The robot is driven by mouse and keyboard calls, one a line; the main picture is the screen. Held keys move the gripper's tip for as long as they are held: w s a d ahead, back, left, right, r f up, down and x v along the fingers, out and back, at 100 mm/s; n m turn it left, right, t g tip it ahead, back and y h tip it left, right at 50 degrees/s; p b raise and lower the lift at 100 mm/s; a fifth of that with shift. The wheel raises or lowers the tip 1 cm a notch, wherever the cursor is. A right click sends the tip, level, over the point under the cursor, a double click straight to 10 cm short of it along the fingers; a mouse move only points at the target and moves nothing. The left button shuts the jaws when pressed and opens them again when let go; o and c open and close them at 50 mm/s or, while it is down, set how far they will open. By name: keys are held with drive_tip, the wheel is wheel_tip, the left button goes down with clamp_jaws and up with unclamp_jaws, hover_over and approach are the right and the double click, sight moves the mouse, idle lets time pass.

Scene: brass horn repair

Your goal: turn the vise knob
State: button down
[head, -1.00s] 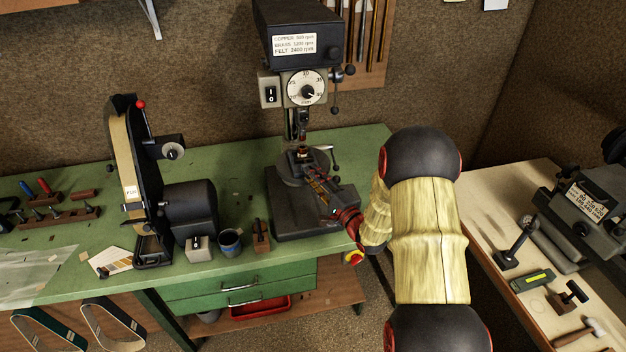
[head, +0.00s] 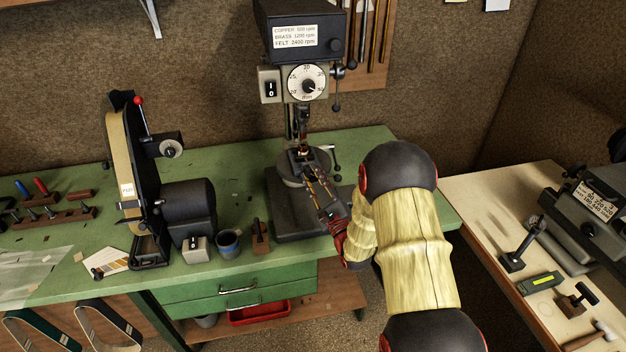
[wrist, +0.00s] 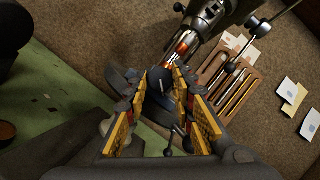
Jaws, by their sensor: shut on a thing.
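The vise (head: 301,157) sits on the round table of the drill press, below the chuck. My gripper (head: 311,178) reaches it from the front right, its yellow-padded fingers pointing up toward the vise. In the wrist view the dark rounded vise knob (wrist: 158,79) lies between the fingertips of my gripper (wrist: 165,86), and the fingers are shut on it. The knob is hidden behind the fingers in the head view. The drill's glowing orange-lit chuck area (wrist: 182,46) shows just beyond the knob.
The drill press (head: 300,35) stands over the vise, with a black-balled lever (head: 336,165) right of the table. Another bench (head: 490,190) is at right.

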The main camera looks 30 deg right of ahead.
idle(0.5)
drive_tip(key=c, duration=1.5)
unclamp_jaws()
drive_tip(key=v, duration=1.2)
drive_tip(key=shift+f, duration=0.1)
